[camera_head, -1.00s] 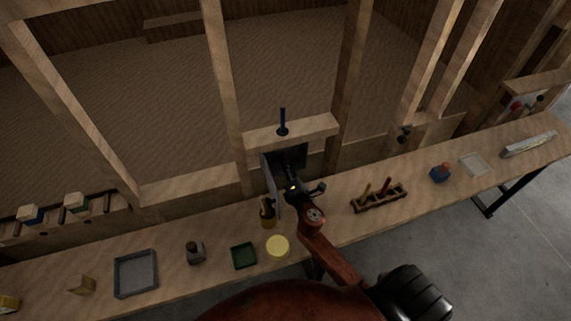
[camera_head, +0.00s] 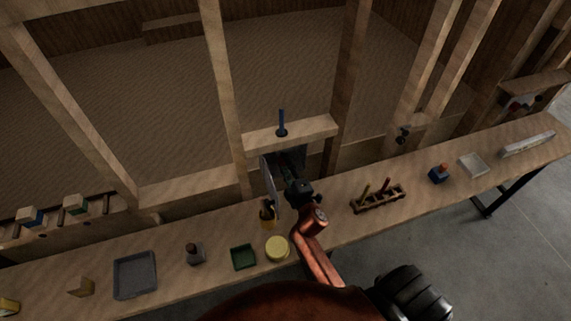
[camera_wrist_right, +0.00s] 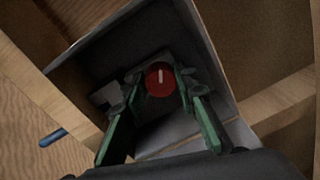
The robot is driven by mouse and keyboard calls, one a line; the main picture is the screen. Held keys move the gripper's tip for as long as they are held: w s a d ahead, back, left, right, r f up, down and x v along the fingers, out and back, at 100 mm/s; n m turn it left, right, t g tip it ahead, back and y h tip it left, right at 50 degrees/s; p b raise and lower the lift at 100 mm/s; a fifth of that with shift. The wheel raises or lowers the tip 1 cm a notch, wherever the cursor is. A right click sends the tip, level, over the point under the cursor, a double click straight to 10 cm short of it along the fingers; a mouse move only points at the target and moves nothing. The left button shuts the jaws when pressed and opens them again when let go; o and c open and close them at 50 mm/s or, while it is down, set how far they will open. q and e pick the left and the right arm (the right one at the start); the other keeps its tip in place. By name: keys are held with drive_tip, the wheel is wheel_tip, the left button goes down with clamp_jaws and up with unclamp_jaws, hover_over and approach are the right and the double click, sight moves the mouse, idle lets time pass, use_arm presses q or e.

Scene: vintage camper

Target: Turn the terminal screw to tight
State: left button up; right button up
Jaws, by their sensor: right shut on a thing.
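The terminal screw (camera_wrist_right: 160,79) is a round red head with a pale line on it, seen in the right wrist view inside a grey metal box (camera_wrist_right: 207,37). The line stands nearly upright in that view. My right gripper (camera_wrist_right: 160,88) has its two green fingers on either side of the red head and is shut on it. In the head view the right gripper (camera_head: 289,168) reaches into the open box under a small wooden shelf, and my wrist hides the screw. My left gripper is not in view.
The box's open door (camera_head: 270,184) stands close to the left of my wrist. A blue upright tool (camera_head: 282,122) is on the shelf (camera_head: 310,129) above. A yellow round tin (camera_head: 277,248), a green tray (camera_head: 243,257) and a wooden tool rack (camera_head: 378,199) are on the bench.

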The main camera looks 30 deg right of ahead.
drive_tip(key=shift+m, duration=0.4)
drive_tip(key=o, duration=1.2)
drive_tip(key=shift+c, duration=0.2)
drive_tip(key=shift+s, duration=0.1)
drive_tip(key=v, duration=1.1)
drive_tip(key=shift+s+a, duration=0.15)
drive_tip(key=shift+s, duration=0.2)
